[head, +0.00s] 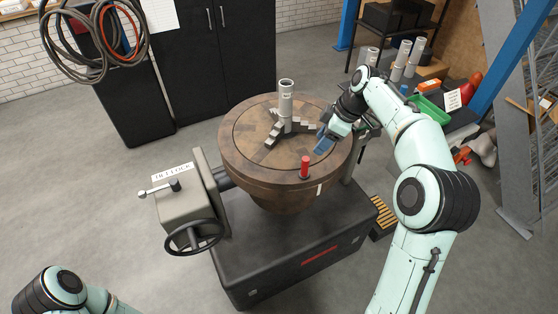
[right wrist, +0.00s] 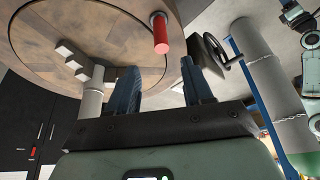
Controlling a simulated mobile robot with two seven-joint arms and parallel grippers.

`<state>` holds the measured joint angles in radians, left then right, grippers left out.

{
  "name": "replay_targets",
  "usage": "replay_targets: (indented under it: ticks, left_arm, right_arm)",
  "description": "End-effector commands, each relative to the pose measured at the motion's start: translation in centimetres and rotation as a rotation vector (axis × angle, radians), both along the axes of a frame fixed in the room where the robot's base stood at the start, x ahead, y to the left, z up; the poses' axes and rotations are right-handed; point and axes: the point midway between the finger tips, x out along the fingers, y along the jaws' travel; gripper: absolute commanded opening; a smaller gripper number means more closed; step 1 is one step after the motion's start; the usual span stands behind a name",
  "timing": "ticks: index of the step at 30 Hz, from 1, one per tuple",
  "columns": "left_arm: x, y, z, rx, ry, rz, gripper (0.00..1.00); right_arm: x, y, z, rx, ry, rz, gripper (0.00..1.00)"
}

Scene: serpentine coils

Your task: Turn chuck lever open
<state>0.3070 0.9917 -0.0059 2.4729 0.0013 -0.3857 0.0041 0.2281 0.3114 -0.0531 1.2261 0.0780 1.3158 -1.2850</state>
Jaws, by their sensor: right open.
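The chuck lever shows as an upright red handle (head: 304,166) near the front right rim of the round brown chuck table (head: 245,150). In the right wrist view the red handle (right wrist: 160,34) lies ahead of the fingertips, apart from them. My right gripper (head: 322,146) is open and empty, just above the table's right side and a little behind and right of the handle. Its two dark blue fingers (right wrist: 162,78) stand apart with nothing between them. Only links of my left arm show at the lower left; its gripper is out of view.
A grey cylinder (head: 286,104) stands upright amid stepped jaws (head: 273,138) on the table. A grey box with a side lever and a handwheel (head: 192,237) sits at the left. A rack with a green tray (head: 427,110) and several grey cylinders stands at the back right.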

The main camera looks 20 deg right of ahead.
Motion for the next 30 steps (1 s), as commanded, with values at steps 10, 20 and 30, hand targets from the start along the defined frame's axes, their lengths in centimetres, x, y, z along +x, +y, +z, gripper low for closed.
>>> replay_targets:
  ticks: [10,20,30]
  left_arm:
    - [-0.2,0.0,-0.1,0.000,0.003,0.000,0.40]
    - [-0.5,0.0,-0.4,0.000,0.007,0.000,0.40]
    - [-0.5,0.0,-0.4,0.000,0.006,0.000,0.40]
  right_arm:
    - [0.9,1.6,-4.7,0.001,0.007,0.009,0.51]
    - [2.4,3.5,-10.5,0.000,0.005,0.006,0.51]
    - [2.9,4.1,-12.2,0.000,0.002,0.005,0.51]
